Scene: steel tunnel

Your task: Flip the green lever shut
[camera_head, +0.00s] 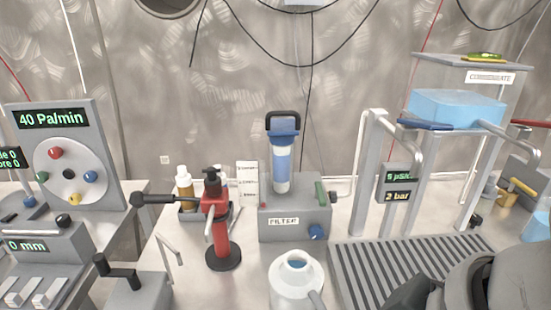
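A green lever (320,193) stands nearly upright at the right end of the grey box labelled FILTER (295,215). A dark stub with a round end is beside it on the right. The blue and clear filter cartridge (282,160) rises from the box to its left. A grey and black part of my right arm is at the bottom right corner, well away from the lever. Its fingertips cannot be made out clearly, and nothing is seen held. My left gripper is not in view.
A red hand pump (216,230) with a black handle stands left of the box. A white jug (296,281) is in front. A striped drain grate (400,265) and a metal stand with a blue tray (455,108) are at the right. Dial panels are at the left.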

